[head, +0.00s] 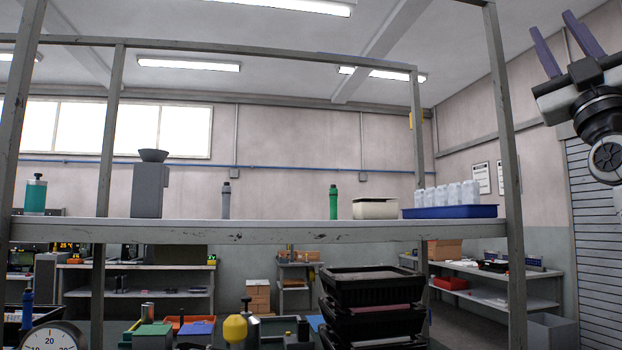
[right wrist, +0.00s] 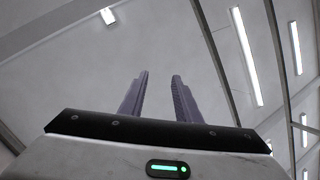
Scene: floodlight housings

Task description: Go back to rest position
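My right gripper (head: 565,45) is raised at the upper right of the head view, pointing up, to the right of the shelf frame. Its two purple-grey fingers stand apart with nothing between them. In the right wrist view the fingers (right wrist: 160,95) also show apart and empty against the ceiling. My left gripper is not in the head view.
A metal shelf (head: 290,232) spans the view, holding a blue tray (head: 450,212) of white bottles, a beige bin (head: 375,208), a green bottle (head: 333,203) and a grey device (head: 149,190). Below stand stacked black crates (head: 372,325) and a dial gauge (head: 50,338). Space around the right gripper is clear.

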